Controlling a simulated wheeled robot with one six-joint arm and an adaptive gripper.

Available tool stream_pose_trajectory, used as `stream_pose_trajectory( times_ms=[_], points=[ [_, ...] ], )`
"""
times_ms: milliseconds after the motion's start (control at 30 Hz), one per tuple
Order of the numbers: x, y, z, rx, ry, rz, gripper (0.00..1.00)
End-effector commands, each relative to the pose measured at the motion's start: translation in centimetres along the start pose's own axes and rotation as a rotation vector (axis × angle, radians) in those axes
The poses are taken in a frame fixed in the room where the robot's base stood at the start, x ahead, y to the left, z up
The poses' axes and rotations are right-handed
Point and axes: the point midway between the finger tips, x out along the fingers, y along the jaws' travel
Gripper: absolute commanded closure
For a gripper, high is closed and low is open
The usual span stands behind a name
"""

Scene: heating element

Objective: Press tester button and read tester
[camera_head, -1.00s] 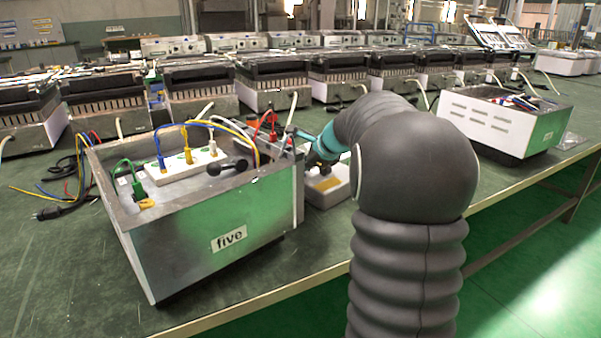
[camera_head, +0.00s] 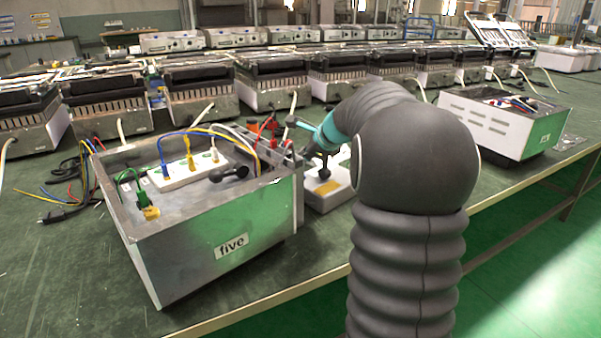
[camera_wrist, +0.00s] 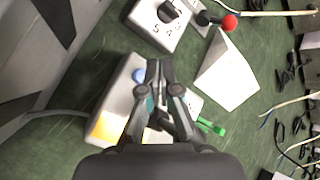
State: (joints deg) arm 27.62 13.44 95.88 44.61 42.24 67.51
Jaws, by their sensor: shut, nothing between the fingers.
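The tester is a white box (camera_head: 327,201) with a yellow panel (camera_head: 327,187), standing right of the metal box marked "five" (camera_head: 240,205). In the wrist view the tester (camera_wrist: 120,88) shows the yellow panel (camera_wrist: 105,126) and a round blue button (camera_wrist: 138,75). My gripper (camera_wrist: 153,64) is shut and empty, with its fingertips just right of the blue button in that view. In the head view my gripper (camera_head: 323,175) points down over the tester. I cannot tell whether the tips touch it. My fingers hide part of the tester's face.
A white unit with a dark knob (camera_wrist: 167,12) and a red ball (camera_wrist: 230,22) lie close to the tester. A white wedge-shaped piece (camera_wrist: 229,78) and a green clip (camera_wrist: 211,127) are beside it. Loose cables (camera_head: 70,190) lie on the green table.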

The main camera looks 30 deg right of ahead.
Motion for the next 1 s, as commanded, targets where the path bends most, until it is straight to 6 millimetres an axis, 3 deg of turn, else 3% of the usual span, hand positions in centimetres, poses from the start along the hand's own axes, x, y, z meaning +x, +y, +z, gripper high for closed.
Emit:
stream_pose_trajectory(
  times_ms=[333,1000],
  points=[
    [-2.0,-1.5,1.5,-0.001,0.0,0.001,1.0],
    [-2.1,-1.5,1.5,0.0,0.0,0.001,1.0]
  ],
)
